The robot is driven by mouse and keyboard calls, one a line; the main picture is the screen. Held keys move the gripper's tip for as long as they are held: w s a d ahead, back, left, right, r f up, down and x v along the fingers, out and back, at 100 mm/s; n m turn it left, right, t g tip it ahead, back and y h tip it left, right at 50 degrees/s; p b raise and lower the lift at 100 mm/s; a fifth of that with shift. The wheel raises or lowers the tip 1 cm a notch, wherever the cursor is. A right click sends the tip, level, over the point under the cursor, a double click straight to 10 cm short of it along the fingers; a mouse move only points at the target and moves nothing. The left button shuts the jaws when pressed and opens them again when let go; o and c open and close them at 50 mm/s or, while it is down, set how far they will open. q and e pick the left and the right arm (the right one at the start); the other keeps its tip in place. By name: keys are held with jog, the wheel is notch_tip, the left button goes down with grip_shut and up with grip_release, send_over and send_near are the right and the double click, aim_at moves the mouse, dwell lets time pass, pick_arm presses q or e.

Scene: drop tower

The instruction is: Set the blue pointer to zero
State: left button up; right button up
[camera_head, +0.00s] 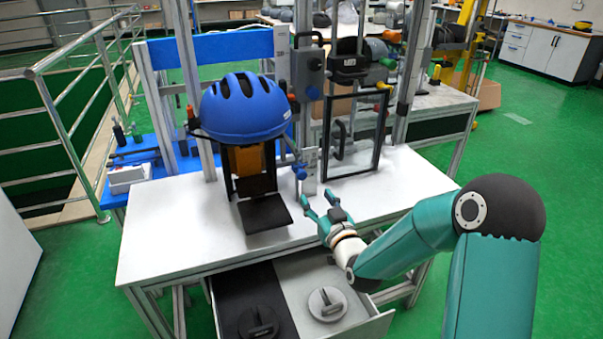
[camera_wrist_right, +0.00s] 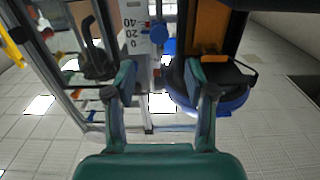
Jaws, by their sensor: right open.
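The blue pointer (camera_head: 300,172) is a small blue knob on the upright post behind the white table, right of the helmet stand. In the right wrist view, which is upside down, the blue pointer (camera_wrist_right: 158,32) is beside a white scale (camera_wrist_right: 133,27) marked 0, 20 and 40. It looks roughly level with the 20, but I cannot read it exactly. My right gripper (camera_head: 318,197) is open and empty, in front of and a little below the pointer. In the wrist view, the gripper (camera_wrist_right: 158,76) has its fingers apart, not touching the pointer. My left gripper is not in view.
A blue helmet (camera_head: 244,106) sits on a stand left of the pointer. A black-framed clear door (camera_head: 352,135) stands to the right. The table's left front is clear.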

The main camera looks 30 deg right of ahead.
aim_at(303, 176)
jog(key=p+x, duration=0.1)
jog(key=x, duration=1)
jog(key=shift+w+d, duration=0.15)
jog(key=shift+w, duration=0.1)
grip_shut()
